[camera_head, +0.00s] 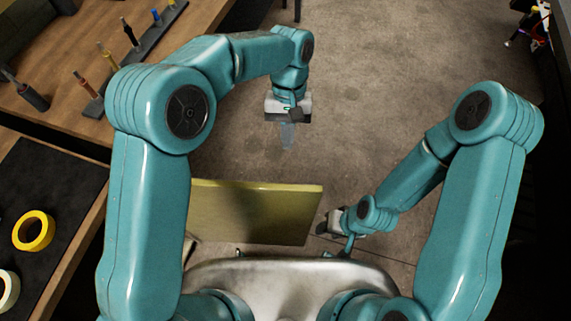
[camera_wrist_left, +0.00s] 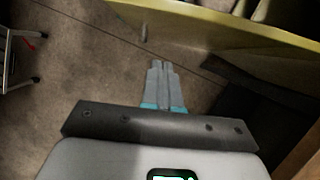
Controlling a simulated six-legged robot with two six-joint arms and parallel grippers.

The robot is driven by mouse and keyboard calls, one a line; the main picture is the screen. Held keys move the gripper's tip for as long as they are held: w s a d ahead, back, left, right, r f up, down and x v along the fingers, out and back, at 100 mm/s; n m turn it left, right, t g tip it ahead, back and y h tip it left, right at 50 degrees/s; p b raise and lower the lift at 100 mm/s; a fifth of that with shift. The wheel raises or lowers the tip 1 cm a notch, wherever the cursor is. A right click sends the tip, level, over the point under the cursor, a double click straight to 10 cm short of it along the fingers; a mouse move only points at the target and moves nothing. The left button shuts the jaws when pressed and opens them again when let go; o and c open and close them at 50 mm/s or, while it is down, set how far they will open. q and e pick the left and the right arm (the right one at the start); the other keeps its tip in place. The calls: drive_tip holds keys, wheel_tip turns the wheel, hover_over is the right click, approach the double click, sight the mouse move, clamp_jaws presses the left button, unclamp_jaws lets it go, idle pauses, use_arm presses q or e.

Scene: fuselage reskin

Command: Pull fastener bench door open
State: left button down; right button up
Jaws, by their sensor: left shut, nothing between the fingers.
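The yellow-green door panel (camera_head: 250,212) stands out from the bench side over the floor, just in front of my body; its hinge side is hidden behind my left arm. In the left wrist view the panel (camera_wrist_left: 225,27) crosses the top, with a small grey peg, maybe a handle (camera_wrist_left: 145,33), by its edge. My left gripper (camera_head: 287,138) is shut and empty, pointing down over open floor beyond the panel, apart from it. Its closed fingers show in the left wrist view (camera_wrist_left: 160,70). My right gripper (camera_head: 333,228) is beside the panel's right end; its fingers are unclear.
A wooden bench (camera_head: 55,112) runs along the left, with a rack of tools (camera_head: 150,38). A dark mat (camera_head: 60,180) carries a yellow tape roll (camera_head: 34,231). The concrete floor (camera_head: 390,80) ahead is clear. A metal stand (camera_wrist_left: 18,55) shows at left in the wrist view.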

use_arm(q)
drive_tip(key=s+f, duration=0.4)
drive_tip(key=s, duration=0.2)
drive_tip(key=shift+a+f+p, duration=0.25)
drive_tip(key=shift+f+p, duration=0.15)
drive_tip(key=shift+p, duration=0.05)
